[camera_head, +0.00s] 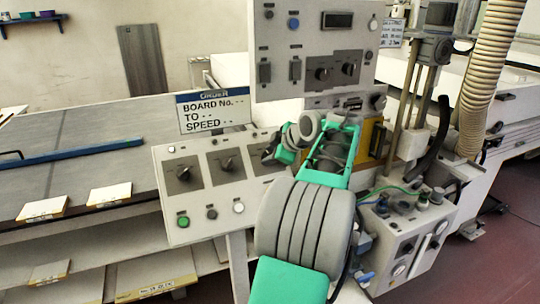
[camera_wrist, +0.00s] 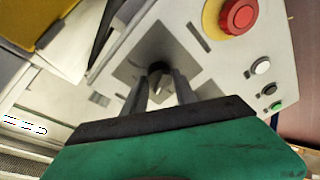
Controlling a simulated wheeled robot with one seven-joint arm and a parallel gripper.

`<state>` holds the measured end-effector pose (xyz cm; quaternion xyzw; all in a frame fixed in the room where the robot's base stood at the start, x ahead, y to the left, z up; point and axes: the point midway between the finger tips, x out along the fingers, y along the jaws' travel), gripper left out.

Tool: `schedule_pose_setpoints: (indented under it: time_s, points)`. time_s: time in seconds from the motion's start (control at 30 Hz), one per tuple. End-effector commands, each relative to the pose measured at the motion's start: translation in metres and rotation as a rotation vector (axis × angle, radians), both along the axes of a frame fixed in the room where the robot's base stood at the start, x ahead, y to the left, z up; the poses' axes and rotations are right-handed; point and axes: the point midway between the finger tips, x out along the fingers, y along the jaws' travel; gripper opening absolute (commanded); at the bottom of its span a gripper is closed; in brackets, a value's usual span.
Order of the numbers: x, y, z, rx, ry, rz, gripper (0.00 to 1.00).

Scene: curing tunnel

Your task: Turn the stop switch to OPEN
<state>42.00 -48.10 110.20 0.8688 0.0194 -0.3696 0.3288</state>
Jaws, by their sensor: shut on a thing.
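The stop switch, a dark rotary knob (camera_wrist: 159,70) on a grey square plate, is in the middle of the wrist view. My gripper (camera_wrist: 162,84) has its two fingers on either side of this knob and is shut on it. The plate's markings are too small to read, so I cannot tell the knob's setting. In the camera_head view my gripper (camera_head: 271,154) is at the right part of the sloped control panel (camera_head: 205,228). My gripper and arm hide the knob there.
Two similar knobs, one at left (camera_head: 184,174) and one in the middle (camera_head: 227,164), sit on the same panel. A red mushroom button (camera_wrist: 238,16) on a yellow ring is close by. An order sign (camera_head: 213,113) and an upright panel (camera_head: 300,45) stand behind.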

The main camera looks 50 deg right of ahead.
Motion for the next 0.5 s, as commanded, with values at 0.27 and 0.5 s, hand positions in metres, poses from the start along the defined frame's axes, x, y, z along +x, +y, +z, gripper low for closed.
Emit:
schedule_pose_setpoints:
  time_s: [0.27, 0.5]
  points:
    - [-0.0006, 0.0001, -0.0016, 0.015, -0.005, -0.015, 0.0]
    - [-0.0005, 0.0001, -0.0017, 0.015, -0.005, -0.014, 0.35]
